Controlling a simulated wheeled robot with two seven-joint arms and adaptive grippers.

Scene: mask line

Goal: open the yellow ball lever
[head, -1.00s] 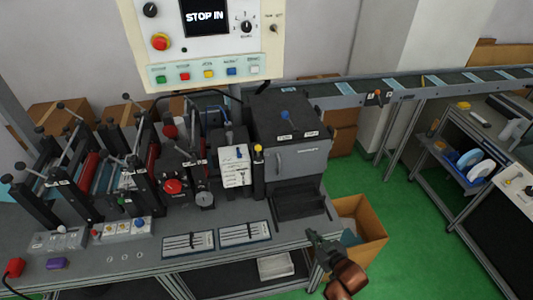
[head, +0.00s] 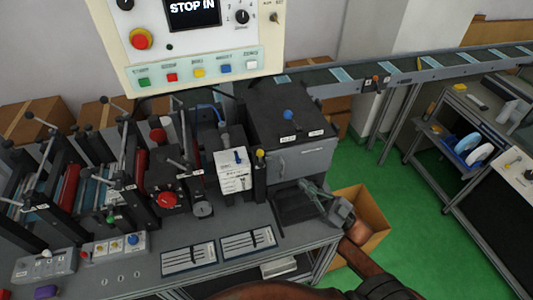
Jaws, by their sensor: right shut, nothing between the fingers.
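The yellow ball lever (head: 260,154) stands upright on a narrow black post between the white-labelled block and the dark grey machine box. Its small yellow ball is at the top. My right gripper (head: 305,184) reaches in from the lower right, over the dark tray in front of the machine box. It is shut and empty, to the right of the lever and nearer to me, clearly apart from it. My left gripper is not in view.
The dark machine box (head: 290,125) with a blue knob (head: 288,116) stands right behind the lever. The labelled block (head: 233,171) is just left of it. Two slotted plates (head: 249,243) lie in front. An open cardboard box (head: 368,205) is at the bench's right end.

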